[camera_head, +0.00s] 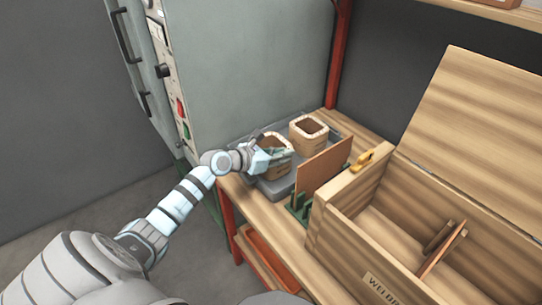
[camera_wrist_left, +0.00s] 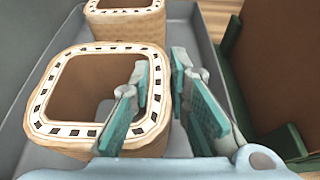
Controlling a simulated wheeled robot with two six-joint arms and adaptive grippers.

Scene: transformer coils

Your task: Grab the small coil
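Two square, hollow tan coils with pale rims stand upright in a grey tray (camera_head: 283,186). The nearer coil (camera_head: 278,168) also shows large in the left wrist view (camera_wrist_left: 88,145); the farther coil (camera_head: 308,147) shows at that view's top (camera_wrist_left: 128,27). I cannot tell for certain which is smaller. My left gripper (camera_head: 268,157) is at the nearer coil, fingers apart. In the left wrist view the gripper (camera_wrist_left: 162,100) has its left finger over the coil's opening and its right finger outside, with the right wall between them. Contact is unclear. My right gripper is out of view.
A brown panel (camera_head: 322,168) stands in a green holder (camera_head: 299,208) right of the tray. An open wooden crate (camera_head: 340,240) with a yellow-handled item (camera_head: 362,160) on its edge is farther right. A grey cabinet (camera_head: 240,70) rises behind the tray.

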